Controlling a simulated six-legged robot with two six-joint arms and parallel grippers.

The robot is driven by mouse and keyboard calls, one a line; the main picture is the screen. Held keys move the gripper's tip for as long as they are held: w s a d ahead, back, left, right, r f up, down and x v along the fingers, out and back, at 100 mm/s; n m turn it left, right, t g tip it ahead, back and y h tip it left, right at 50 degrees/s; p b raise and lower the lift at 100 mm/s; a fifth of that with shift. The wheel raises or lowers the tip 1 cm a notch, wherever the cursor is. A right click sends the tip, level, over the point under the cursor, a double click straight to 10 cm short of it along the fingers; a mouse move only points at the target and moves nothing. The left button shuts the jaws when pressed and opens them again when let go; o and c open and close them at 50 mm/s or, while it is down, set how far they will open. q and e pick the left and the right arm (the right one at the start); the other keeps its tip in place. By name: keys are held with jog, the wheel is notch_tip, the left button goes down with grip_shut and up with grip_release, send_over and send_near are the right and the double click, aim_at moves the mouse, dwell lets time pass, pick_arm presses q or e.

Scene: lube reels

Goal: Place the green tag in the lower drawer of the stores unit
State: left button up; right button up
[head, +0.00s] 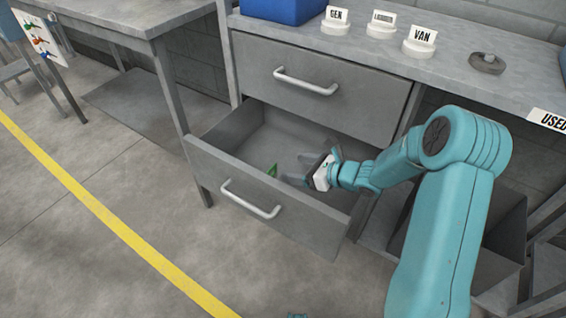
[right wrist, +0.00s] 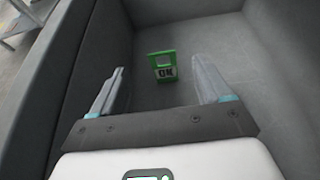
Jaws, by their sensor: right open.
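The green tag (head: 272,170) lies inside the open lower drawer (head: 240,184) of the grey stores unit. My right gripper (head: 298,167) reaches into the drawer from the right. In the right wrist view my right gripper (right wrist: 160,85) is open, its fingers wide apart with nothing between them but the view of the tag beyond. My left gripper does not show clearly.
The upper drawer (head: 310,88) is shut. On the top stand a blue bin (head: 284,8), several white labelled holders such as VAN (head: 420,40), and a round grey piece (head: 487,63). A yellow line (head: 100,212) crosses the clear floor at left.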

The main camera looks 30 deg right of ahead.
jog(key=v, duration=0.4)
jog(key=shift+s, duration=0.1)
dwell(0.3)
